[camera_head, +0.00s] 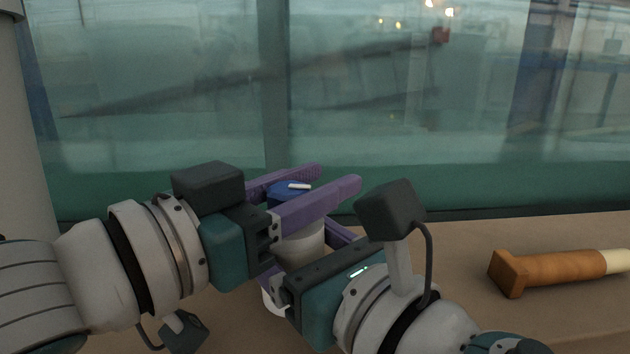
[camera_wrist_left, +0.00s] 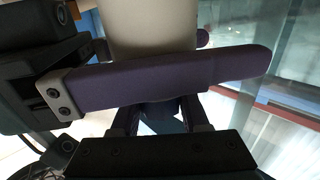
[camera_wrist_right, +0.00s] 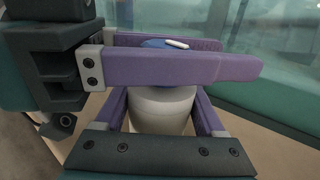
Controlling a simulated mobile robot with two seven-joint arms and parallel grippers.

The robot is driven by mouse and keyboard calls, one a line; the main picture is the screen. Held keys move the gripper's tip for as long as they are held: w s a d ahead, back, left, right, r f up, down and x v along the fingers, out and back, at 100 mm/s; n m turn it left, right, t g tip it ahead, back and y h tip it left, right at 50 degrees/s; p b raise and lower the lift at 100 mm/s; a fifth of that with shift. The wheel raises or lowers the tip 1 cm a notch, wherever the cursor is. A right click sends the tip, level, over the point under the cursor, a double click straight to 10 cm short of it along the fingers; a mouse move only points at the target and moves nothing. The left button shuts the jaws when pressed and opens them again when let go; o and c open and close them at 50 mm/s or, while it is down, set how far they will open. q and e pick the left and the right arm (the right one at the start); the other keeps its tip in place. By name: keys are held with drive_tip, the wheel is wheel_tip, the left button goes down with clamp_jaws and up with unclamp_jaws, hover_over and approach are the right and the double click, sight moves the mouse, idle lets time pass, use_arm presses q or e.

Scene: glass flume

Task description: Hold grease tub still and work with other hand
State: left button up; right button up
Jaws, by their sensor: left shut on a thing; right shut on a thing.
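The grease tub (camera_head: 301,245) is a pale, round tub with a blue lid (camera_head: 284,190) that bears a short white bar. It stands upright in the middle of the head view. My left gripper (camera_head: 335,178) is shut on the lid, one purple finger on each side. My right gripper (camera_wrist_right: 162,102) is shut around the tub's pale body below, its fingers lower than the left ones. The tub (camera_wrist_left: 150,25) also shows in the left wrist view, behind a purple finger. My grippers hide much of the tub's lower part.
An orange-brown tool with a cream end (camera_head: 555,270) lies on the brown bench (camera_head: 450,237) at the right. A large glass wall (camera_head: 400,120) stands close behind. Bench space between my right arm and the tool is clear.

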use_arm(q)
clamp_jaws()
drive_tip(key=shift+t, duration=0.3)
drive_tip(key=shift+w+a+r+n+t+y, duration=0.1)
drive_tip(key=shift+a+n+t+y, duration=0.05)
drive_tip(key=shift+n+t+y, duration=0.75)
drive_tip(key=shift+w+a+f+n+t+y, duration=0.1)
drive_tip(key=shift+w+a+n+t+y, duration=0.2)
drive_tip(key=shift+n+y, duration=0.65)
drive_tip(key=shift+s+a+r+n+t+y, duration=0.1)
drive_tip(key=shift+n+t+y, duration=0.55)
drive_tip(key=shift+y, duration=0.6)
drive_tip(key=o, duration=0.6)
unclamp_jaws()
drive_tip(key=shift+w, duration=0.1)
drive_tip(key=shift+o, duration=0.2)
